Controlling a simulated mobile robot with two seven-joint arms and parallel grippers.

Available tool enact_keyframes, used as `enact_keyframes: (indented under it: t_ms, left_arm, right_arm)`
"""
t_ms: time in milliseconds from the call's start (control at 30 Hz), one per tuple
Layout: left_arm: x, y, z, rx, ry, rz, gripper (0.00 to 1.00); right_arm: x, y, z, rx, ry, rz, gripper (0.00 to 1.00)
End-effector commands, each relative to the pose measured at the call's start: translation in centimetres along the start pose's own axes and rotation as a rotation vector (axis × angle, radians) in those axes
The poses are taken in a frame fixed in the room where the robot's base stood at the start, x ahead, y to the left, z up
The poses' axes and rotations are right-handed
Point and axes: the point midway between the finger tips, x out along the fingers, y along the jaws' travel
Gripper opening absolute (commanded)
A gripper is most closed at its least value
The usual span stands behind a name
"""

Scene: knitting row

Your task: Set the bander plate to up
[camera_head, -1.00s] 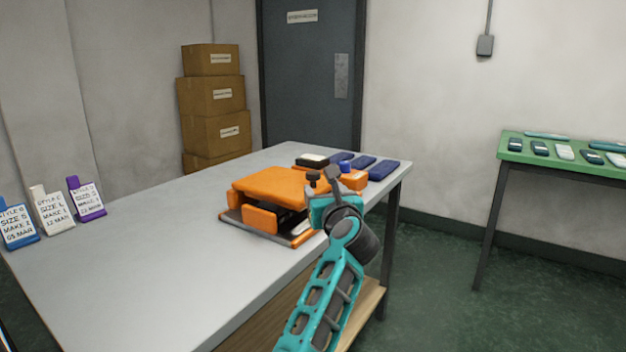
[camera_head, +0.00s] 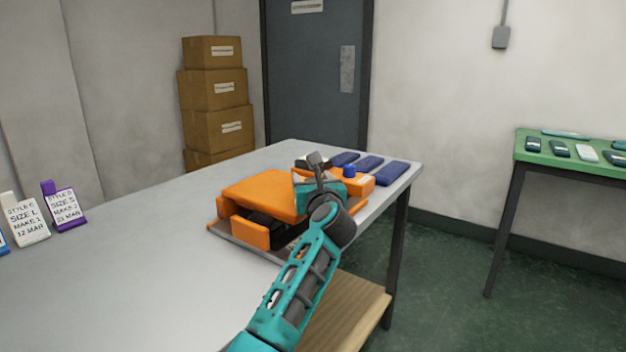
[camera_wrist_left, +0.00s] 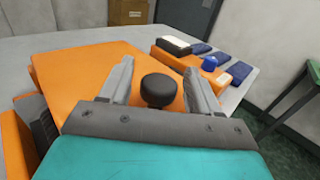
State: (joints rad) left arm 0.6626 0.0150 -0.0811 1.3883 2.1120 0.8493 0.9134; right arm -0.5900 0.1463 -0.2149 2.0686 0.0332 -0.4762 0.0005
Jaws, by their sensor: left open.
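The orange machine (camera_head: 262,195) stands on the grey table, with a broad flat orange top and dark parts below its front edge. The left wrist view shows the orange top (camera_wrist_left: 85,75) close up. A round black knob (camera_wrist_left: 158,88) stands between the fingers of my left gripper (camera_wrist_left: 160,66), which is open with a gap on either side of the knob. In the head view my left gripper (camera_head: 317,163) is at the machine's right end and hides the knob. I cannot tell which part is the bander plate or its setting. My right gripper is not in view.
Tags with writing (camera_head: 64,207) stand at the table's left. A green table (camera_head: 545,158) is at the right. The front of the grey table (camera_head: 130,260) is clear.

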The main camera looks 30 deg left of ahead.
Motion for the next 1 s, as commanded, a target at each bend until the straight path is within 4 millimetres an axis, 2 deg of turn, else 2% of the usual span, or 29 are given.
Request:
enact_keyframes:
  t_ms: [200,833,1000]
  left_arm:
    - [0.01,0.01,0.01,0.000,0.000,0.000,0.62]
    - [0.01,0.04,-0.01,0.001,0.000,0.001,0.02]
    - [0.01,0.04,0.00,0.000,0.000,0.001,0.00]
  right_arm:
    - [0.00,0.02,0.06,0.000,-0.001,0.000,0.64]
    - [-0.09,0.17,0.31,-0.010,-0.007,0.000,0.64]
    - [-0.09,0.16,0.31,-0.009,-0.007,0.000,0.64]
